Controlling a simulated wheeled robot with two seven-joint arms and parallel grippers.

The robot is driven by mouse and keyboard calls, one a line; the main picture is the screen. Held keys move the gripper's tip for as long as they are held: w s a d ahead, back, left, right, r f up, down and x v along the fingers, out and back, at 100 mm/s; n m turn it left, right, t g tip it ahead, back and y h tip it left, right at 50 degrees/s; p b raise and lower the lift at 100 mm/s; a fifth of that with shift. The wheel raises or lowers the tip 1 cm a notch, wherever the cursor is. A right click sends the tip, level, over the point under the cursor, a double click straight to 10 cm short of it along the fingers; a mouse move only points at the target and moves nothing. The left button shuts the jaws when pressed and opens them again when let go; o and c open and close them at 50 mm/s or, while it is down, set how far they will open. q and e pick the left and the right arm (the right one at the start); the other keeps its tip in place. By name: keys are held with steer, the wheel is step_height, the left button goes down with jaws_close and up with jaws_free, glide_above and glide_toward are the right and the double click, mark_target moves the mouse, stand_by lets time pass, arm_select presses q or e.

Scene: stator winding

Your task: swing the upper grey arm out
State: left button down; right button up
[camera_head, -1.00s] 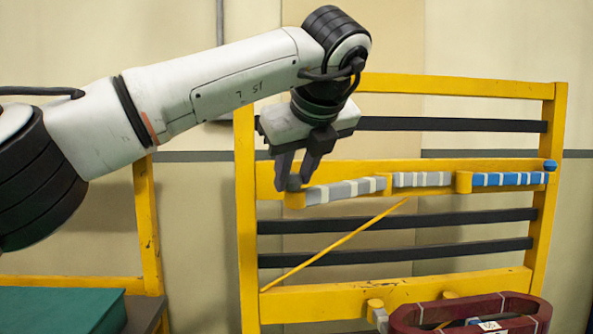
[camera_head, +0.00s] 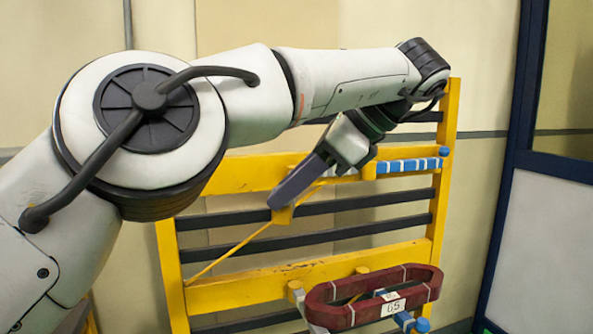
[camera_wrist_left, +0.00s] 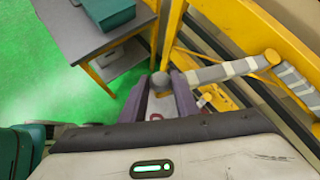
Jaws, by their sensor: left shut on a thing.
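The upper grey arm (camera_wrist_left: 225,70), with white bands, runs from a yellow pivot block (camera_wrist_left: 272,57) toward my left gripper (camera_wrist_left: 161,92). In the wrist view it stands at an angle out from the yellow rail. My right gripper is out of view.
The yellow rack (camera_head: 447,130) carries a blue-and-white arm (camera_head: 410,165) and black bars. A dark red coil (camera_head: 375,297) hangs lower on it. A thin yellow rod (camera_head: 230,250) slants across. A grey table (camera_wrist_left: 90,35) with a green box (camera_wrist_left: 109,13) stands nearby.

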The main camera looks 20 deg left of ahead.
arm_select(q)
steer(key=shift+w+d, duration=0.1)
steer(key=shift+d, duration=0.2)
steer(key=c, duration=1.7)
jaws_free()
steer(key=shift+c, duration=0.2)
